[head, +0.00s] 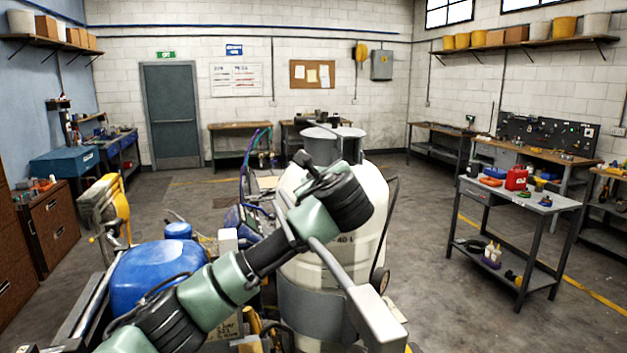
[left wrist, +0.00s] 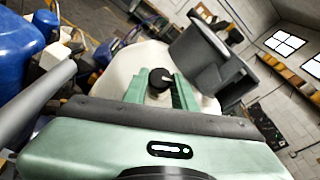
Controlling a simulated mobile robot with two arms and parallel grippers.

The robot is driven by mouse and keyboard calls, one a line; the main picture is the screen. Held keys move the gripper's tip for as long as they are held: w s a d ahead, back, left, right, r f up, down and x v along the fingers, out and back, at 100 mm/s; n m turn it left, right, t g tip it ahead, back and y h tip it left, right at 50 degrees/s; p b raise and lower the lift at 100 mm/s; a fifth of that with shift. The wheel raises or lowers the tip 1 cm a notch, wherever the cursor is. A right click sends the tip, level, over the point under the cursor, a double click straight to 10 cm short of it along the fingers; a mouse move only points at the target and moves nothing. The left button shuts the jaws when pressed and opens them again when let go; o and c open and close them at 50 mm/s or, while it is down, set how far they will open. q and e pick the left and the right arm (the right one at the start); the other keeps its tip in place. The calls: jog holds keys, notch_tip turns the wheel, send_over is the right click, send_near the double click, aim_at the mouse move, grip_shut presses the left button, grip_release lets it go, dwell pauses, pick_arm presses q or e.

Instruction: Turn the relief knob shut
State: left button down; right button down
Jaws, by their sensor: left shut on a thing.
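The relief knob (left wrist: 160,79) shows in the left wrist view as a small black round knob with a light mark, in front of a white tank (left wrist: 128,62). My left gripper (left wrist: 160,88) has its two green fingers on either side of the knob and is shut on it. In the head view my left arm crosses in from the lower left in front of the white tank (head: 372,215). The knob and my left fingertips are hidden there. My right gripper is in neither view.
A blue container (head: 150,278) stands left of the tank, partly behind my arm. A grey handle bar (head: 362,305) rises close to my arm. A grey cart (head: 520,200) with a red can (head: 516,180) stands to the right. Floor between is clear.

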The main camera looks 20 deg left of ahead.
pick_arm(q)
jog(key=shift+w+d+r+n+g+y, duration=0.1)
jog(key=shift+n+g+y, duration=0.05)
jog(key=shift+n+g, duration=1.4)
jog(key=shift+w+d+r+n+g+y, duration=0.15)
jog(key=shift+n+g, duration=0.85)
jog(key=shift+n, duration=1.05)
jog(key=shift+w+a+r+n+g+y, duration=0.1)
jog(key=shift+n+g+y, duration=0.1)
jog(key=shift+n+g, duration=1.35)
jog(key=shift+n, duration=0.55)
jog(key=shift+f, duration=0.1)
jog(key=c, duration=1.1)
grip_release()
jog(key=shift+c, duration=0.2)
